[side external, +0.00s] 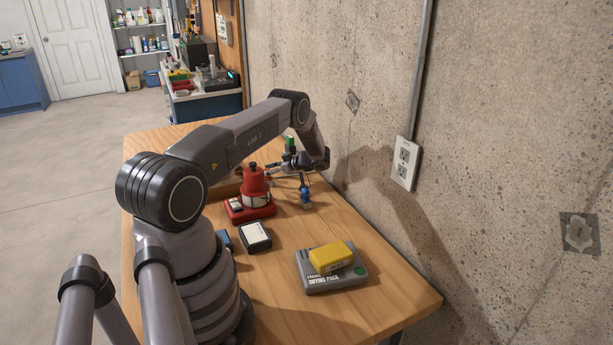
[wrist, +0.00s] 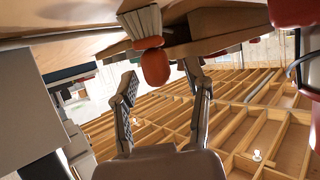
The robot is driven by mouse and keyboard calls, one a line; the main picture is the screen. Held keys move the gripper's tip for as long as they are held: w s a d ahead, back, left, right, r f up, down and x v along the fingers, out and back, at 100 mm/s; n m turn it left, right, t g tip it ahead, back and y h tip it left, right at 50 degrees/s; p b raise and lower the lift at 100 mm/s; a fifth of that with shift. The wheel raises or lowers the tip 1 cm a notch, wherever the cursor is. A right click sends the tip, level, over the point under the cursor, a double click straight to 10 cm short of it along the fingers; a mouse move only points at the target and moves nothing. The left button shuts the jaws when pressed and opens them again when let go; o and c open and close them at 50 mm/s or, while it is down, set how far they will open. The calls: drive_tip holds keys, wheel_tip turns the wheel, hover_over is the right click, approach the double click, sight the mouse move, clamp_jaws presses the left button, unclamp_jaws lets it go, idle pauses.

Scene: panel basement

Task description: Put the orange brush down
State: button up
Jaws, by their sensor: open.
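The orange brush shows in the wrist view, with a rounded orange handle (wrist: 155,67) and a block of pale bristles (wrist: 141,22). My gripper (wrist: 160,80) is open, with one finger on each side of the handle end. Clear gaps show between the handle and both fingers. The bristle end lies beyond the fingertips, by a wooden surface; whether it touches that surface I cannot tell. In the side view my gripper (side external: 297,167) is low over the far part of the wooden table (side external: 380,308), and the brush cannot be made out clearly there.
A red device (side external: 255,183) stands close left of my gripper, and a small blue item (side external: 305,197) stands just below it. A dark box (side external: 255,236) and a yellow block (side external: 331,256) on a grey case (side external: 318,284) are nearer. A concrete wall (side external: 500,150) borders the right.

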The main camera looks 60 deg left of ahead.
sight(267, 169)
drive_tip(key=v, duration=0.5)
drive_tip(key=shift+w+d+r, duration=0.15)
drive_tip(key=shift+w+r, duration=0.05)
drive_tip(key=shift+r, duration=0.05)
wheel_tip(267, 169, up, 7)
drive_tip(key=shift+s, duration=0.2)
drive_tip(key=shift+f, duration=0.1)
